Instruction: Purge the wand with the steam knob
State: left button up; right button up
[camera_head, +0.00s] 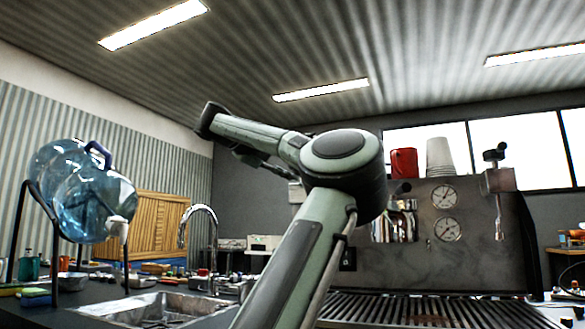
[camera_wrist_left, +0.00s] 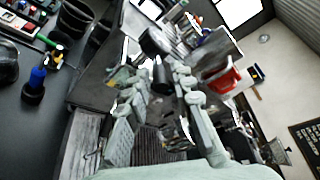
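The brewer (camera_head: 400,250) stands at the right in the head view, with two round gauges on its grey face. A metal fitting (camera_head: 497,181) with a black knob (camera_head: 495,155) on top is at its right, and a thin metal wand (camera_head: 499,217) hangs from it. Another dark knob (camera_head: 400,188) shows partly behind my arm's elbow. In the left wrist view my left gripper (camera_wrist_left: 155,75) has its fingers apart, with a black knob-like part (camera_wrist_left: 153,42) between and beyond the tips. I cannot tell if they touch it, or which knob it is. My right gripper is not seen.
A red cup (camera_head: 404,162) and stacked white cups (camera_head: 440,157) stand on the brewer. A slatted tray (camera_head: 420,308) lies in front. A sink (camera_head: 150,306) with a tap (camera_head: 200,212) and a large blue water bottle (camera_head: 85,190) are at the left. The counter carries small clutter.

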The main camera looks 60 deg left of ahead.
pick_arm(q)
jog(key=shift+o, duration=0.4)
jog(key=v, duration=1.2)
jog(key=shift+r, duration=0.1)
dwell(0.6)
